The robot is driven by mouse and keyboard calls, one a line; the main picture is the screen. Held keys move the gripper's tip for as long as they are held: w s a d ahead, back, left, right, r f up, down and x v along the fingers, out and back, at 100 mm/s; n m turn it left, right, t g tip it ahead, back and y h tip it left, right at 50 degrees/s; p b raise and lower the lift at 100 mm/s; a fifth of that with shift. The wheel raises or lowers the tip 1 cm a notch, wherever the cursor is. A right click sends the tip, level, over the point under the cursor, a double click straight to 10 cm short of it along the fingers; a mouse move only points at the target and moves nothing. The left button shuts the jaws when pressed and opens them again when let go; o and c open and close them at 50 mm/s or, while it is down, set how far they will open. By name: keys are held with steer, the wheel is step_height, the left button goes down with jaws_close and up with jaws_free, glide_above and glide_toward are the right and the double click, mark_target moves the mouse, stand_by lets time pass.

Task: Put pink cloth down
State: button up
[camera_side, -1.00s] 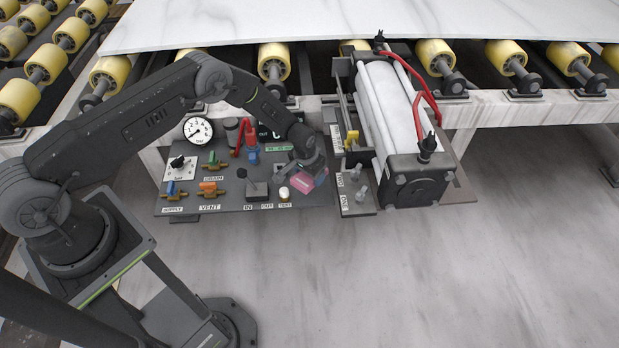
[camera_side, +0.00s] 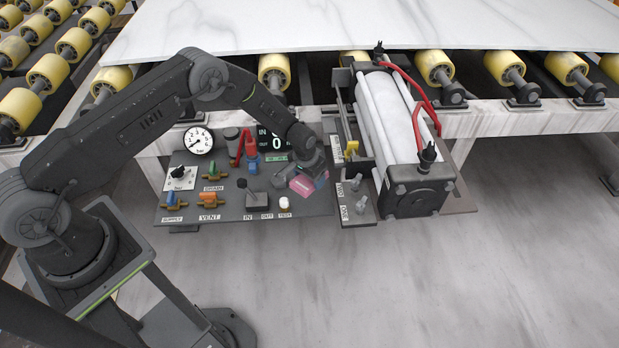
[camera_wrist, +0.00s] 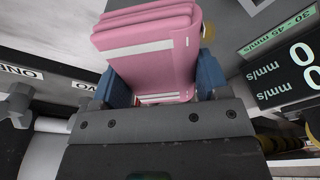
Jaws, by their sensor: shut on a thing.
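The pink cloth (camera_side: 302,186) is a folded pad with a pale stripe, at the right end of the dark control panel (camera_side: 225,210). My gripper (camera_side: 314,178) is shut on it. In the wrist view the cloth (camera_wrist: 150,50) sits between the two blue fingers of my gripper (camera_wrist: 160,85). The cloth is partly hidden by my gripper in the side view. I cannot tell whether its underside touches the panel.
The panel carries a round gauge (camera_side: 198,140), coloured valves, a joystick (camera_side: 256,197), a white button (camera_side: 284,204) and a display (camera_side: 275,142). A cylinder (camera_side: 395,120) with red hoses stands to the right. Yellow rollers and a marble slab (camera_side: 350,25) lie behind.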

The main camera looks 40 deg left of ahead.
stand_by(0.3)
steer(key=shift+s+a+r, duration=0.1)
steer(key=shift+s+a, duration=0.05)
steer(key=shift+a, duration=0.25)
steer(key=s+a+r, duration=0.2)
steer(key=s+a, duration=0.3)
steer(key=a, duration=0.2)
glide_above(314, 208)
steer(key=f, duration=0.7)
steer(key=shift+s, duration=0.25)
steer(key=shift+f, duration=2.05)
